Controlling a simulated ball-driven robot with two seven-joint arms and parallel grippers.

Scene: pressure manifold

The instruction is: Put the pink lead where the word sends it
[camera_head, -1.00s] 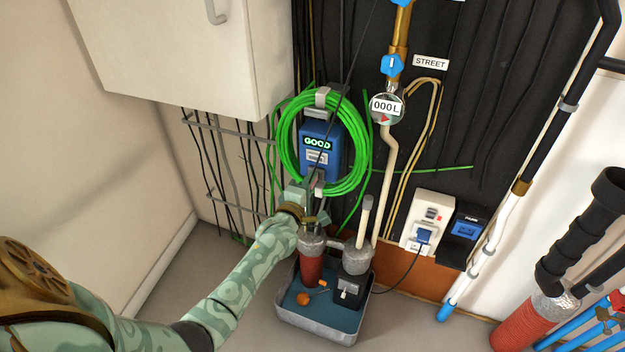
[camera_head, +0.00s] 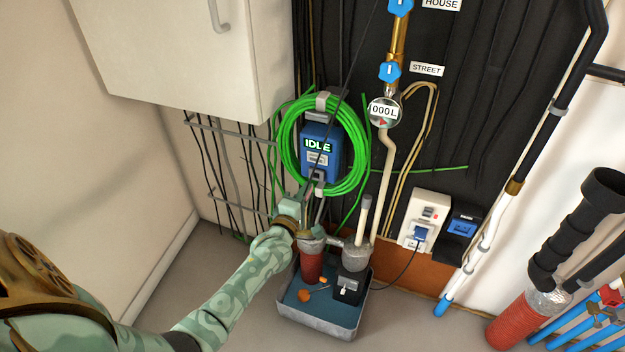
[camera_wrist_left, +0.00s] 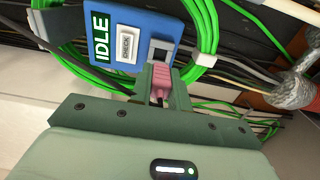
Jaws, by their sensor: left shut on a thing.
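My left gripper (camera_head: 312,205) is in front of the lower part of the blue tester box (camera_head: 320,148). In the left wrist view the gripper (camera_wrist_left: 163,85) is shut on the pink plug of the pink lead (camera_wrist_left: 161,80). The plug points at a grey-rimmed dark socket (camera_wrist_left: 160,51) on the box's lower end, with a small gap seeming to show between them. The box's screen reads IDLE (camera_wrist_left: 101,36). The rest of the lead is hidden by my gripper. My right gripper is in neither view.
A green cable coil (camera_head: 352,172) hangs around the box. Labels STREET (camera_head: 426,69) and HOUSE (camera_head: 441,4) mark the pipework. A white socket unit (camera_head: 432,209) and a black-and-blue unit (camera_head: 462,226) are at right. A grey tub (camera_head: 318,325) stands below.

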